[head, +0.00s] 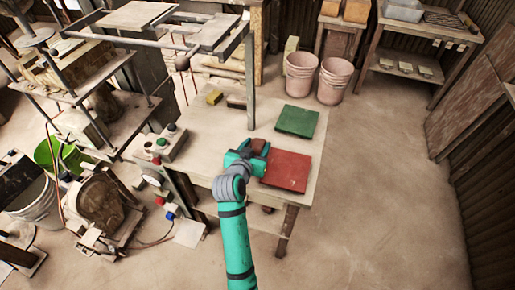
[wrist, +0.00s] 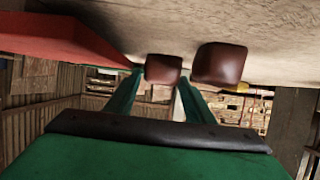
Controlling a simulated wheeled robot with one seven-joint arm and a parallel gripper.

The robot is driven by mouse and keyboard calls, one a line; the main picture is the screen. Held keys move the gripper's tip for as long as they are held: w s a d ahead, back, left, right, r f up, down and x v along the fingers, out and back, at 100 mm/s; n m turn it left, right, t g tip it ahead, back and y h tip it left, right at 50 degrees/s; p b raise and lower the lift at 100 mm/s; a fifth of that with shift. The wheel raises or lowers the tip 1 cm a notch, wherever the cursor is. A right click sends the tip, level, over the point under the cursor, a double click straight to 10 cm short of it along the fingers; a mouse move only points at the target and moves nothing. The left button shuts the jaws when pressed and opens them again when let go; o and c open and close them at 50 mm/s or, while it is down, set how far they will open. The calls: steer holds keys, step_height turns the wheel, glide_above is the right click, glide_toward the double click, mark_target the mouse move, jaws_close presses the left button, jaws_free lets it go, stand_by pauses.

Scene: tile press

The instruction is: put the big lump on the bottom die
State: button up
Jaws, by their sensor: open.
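Two rounded brown lumps show in the wrist view, against the pale tabletop, which fills the top of that picture. The larger-looking lump (wrist: 220,63) is to the right, outside my fingers. The smaller-looking lump (wrist: 163,69) appears between my open fingertips, and I cannot tell whether they touch it. In the head view my gripper (head: 250,149) is low over the table, left of the red board, with one brown lump (head: 259,146) visible by its fingers. The other lump is hidden there. I cannot make out the bottom die for certain.
A red board (head: 287,171) lies beside my gripper on the table (head: 222,134), with a green board (head: 297,122) behind it. A post (head: 250,85) and overhead plates (head: 215,33) stand at the back left. A button box (head: 170,141) is at the left edge.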

steer(key=shift+x, duration=0.8)
steer(key=shift+r, duration=0.1)
steer(key=c, duration=1)
